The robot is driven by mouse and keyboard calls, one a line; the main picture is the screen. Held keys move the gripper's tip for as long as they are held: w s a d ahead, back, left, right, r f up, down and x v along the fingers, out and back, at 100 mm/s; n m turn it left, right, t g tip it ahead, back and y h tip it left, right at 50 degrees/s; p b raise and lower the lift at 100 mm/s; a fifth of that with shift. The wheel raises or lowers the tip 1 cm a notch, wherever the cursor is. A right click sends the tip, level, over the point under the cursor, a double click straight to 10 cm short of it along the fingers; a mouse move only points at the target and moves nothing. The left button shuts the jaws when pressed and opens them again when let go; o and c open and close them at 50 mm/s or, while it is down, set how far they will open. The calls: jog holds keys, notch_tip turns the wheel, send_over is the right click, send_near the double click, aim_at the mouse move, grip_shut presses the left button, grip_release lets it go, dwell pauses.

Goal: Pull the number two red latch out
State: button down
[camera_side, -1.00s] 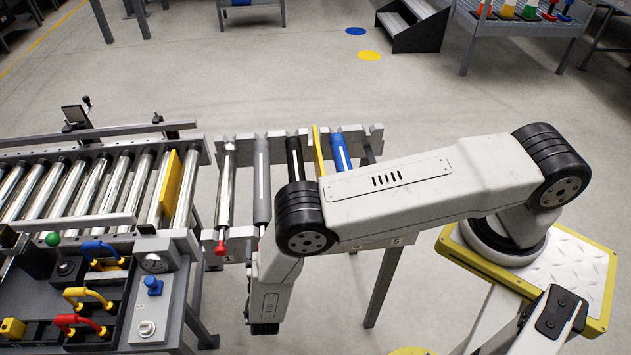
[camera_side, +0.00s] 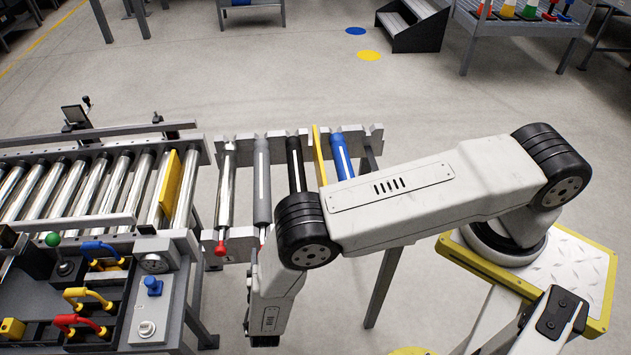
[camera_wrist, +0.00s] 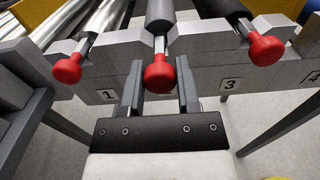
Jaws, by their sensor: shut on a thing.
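In the wrist view a red latch knob (camera_wrist: 160,76) sits on a short metal shaft in the middle, between the plates numbered 1 and 3. Its own number is hidden behind the knob and fingers. My gripper (camera_wrist: 158,88) is shut on this knob, one finger on each side. Another red knob (camera_wrist: 67,69) is at the left by plate 1, and a third red knob (camera_wrist: 265,49) is at the right by plate 3. In the side view my gripper and most of the middle latch are hidden behind my arm.
The grey latch rack (camera_side: 219,246) holds a chrome roller, a grey roller (camera_side: 262,180), a black roller and a blue roller (camera_side: 342,158). A yellow plate (camera_side: 319,155) stands between two.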

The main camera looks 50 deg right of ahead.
jog(key=shift+s+a, duration=0.1)
jog(key=shift+a, duration=0.1)
jog(key=shift+c, duration=1.6)
grip_release()
jog(key=shift+s, duration=0.1)
jog(key=v, duration=0.7)
jog(key=shift+s+a, duration=0.25)
jog(key=shift+w+r, duration=0.1)
